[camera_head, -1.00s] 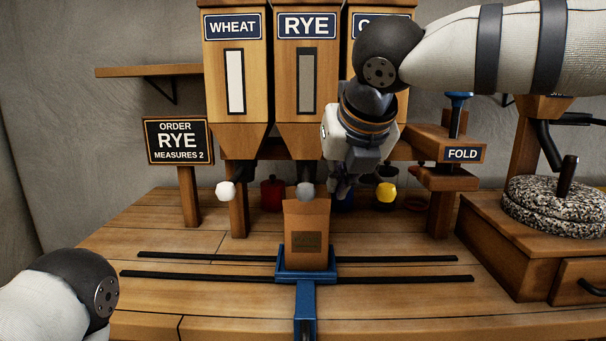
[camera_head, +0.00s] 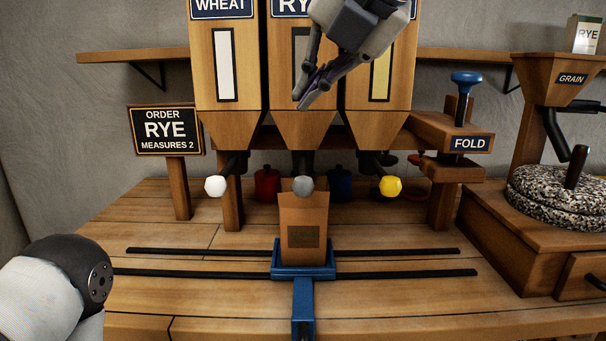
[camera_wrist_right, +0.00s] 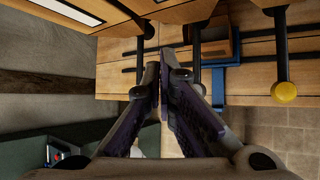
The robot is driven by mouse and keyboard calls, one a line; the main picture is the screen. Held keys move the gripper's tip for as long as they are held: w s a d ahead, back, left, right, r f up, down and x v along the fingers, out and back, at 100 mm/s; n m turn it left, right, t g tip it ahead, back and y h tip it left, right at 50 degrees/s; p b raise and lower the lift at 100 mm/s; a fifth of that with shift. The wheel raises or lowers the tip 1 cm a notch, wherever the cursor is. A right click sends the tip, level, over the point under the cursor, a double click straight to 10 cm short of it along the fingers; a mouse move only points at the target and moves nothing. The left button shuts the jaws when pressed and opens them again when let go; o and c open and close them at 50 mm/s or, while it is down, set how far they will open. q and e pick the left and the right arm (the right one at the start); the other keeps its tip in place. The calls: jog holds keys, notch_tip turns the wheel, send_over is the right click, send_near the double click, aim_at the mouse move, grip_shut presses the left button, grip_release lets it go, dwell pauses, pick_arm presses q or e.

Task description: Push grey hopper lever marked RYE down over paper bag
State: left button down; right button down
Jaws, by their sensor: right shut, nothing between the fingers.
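The grey lever knob (camera_head: 303,186) of the RYE hopper (camera_head: 303,125) is in the middle of the head view, just above the top of the paper bag (camera_head: 304,222). The bag stands upright in a blue carrier (camera_head: 304,273). My right gripper (camera_head: 306,103) is shut and empty, high in front of the hoppers and well above the grey knob. In the right wrist view the closed fingers (camera_wrist_right: 163,95) cover the middle, and the grey knob (camera_wrist_right: 197,90) shows partly beside them. Only a dark joint of my left arm shows at lower left; its gripper is out of view.
A white knob (camera_head: 215,186) hangs left of the grey one and a yellow knob (camera_head: 390,186) hangs right. The FOLD press (camera_head: 450,140) and millstone (camera_head: 570,200) stand at right. The order sign (camera_head: 165,130) reads RYE, measures 2. Black rails (camera_head: 400,274) cross the table.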

send_over(312, 180)
jog(key=shift+w+a+f, duration=0.1)
jog(key=shift+w+f, duration=0.05)
jog(key=shift+f, duration=1.65)
jog(key=shift+w+a+f, duration=0.1)
jog(key=shift+w+f, duration=0.05)
jog(key=shift+f, duration=1.65)
jog(key=shift+f, duration=0.15)
jog(key=shift+f, duration=0.3)
jog(key=shift+f, duration=2.6)
jog(key=shift+r, duration=0.1)
dwell(0.5)
jog(key=shift+r, duration=2.95)
